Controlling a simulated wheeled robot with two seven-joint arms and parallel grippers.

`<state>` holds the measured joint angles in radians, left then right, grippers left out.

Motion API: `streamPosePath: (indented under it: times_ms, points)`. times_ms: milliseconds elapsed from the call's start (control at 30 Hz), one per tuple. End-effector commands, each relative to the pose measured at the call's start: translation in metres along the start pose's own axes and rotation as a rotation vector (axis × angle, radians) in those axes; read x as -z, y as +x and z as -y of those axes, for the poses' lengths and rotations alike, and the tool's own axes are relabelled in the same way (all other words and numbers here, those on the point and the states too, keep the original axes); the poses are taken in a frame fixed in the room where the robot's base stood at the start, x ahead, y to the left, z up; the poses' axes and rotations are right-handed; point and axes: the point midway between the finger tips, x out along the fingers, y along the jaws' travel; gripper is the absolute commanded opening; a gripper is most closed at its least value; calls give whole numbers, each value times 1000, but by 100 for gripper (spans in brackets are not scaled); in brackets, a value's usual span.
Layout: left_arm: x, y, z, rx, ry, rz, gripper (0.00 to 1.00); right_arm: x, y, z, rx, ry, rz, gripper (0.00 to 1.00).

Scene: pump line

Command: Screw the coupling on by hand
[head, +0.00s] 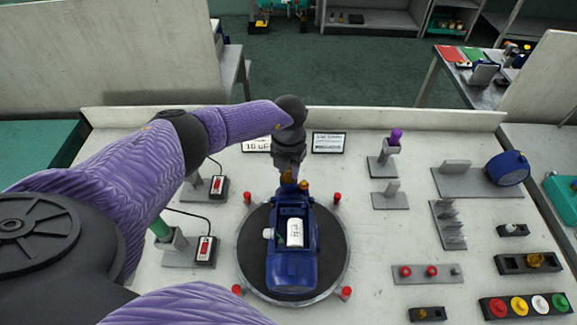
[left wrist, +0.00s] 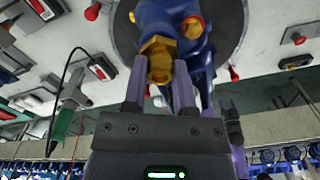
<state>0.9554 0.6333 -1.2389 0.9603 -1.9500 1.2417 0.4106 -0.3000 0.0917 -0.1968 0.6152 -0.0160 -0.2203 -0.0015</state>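The blue pump (head: 292,262) with a white label sits on a round dark turntable (head: 255,273). A brass hex coupling (left wrist: 160,69) is at a brass port (left wrist: 158,46) of the pump in the left wrist view. My left gripper (left wrist: 160,76) has its two fingers on either side of the coupling, apparently touching it. In the head view, the left gripper (head: 289,172) points down at the far end of the pump and mostly hides the coupling. A dark, purple-backed shape (left wrist: 234,128) at the right of the wrist view looks like my right gripper; its fingers are unclear.
Red pegs (head: 337,197) ring the turntable. Two red switch boxes (head: 206,250) stand to the left. Metal stands (head: 389,199), a plate with red knobs (head: 428,273) and a strip of coloured buttons (head: 525,306) are on the right.

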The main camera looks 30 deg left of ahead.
Motion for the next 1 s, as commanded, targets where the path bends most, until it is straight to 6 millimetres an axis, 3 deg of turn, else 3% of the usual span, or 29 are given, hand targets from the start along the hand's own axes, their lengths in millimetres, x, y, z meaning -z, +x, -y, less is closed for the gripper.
streamPosePath:
  times_ms: [267,467,700,800,833,933,1000]
  points:
    - [0,0,0,0,2,0,0,0,0,0,0,0,0,59]
    - [0,2,0,0,278,1,0,-2,14,1,0,0,2,59]
    - [0,0,0,0,306,0,0,-1,12,0,0,0,2,59]
    - [0,4,0,-1,443,0,0,-3,21,1,1,0,3,59]
    - [0,2,0,-1,436,-1,39,-2,18,1,1,0,2,59]
    - [0,0,0,0,433,-1,60,-2,17,1,1,0,2,59]
    - [0,0,0,0,432,-1,63,-2,17,1,1,0,2,59]
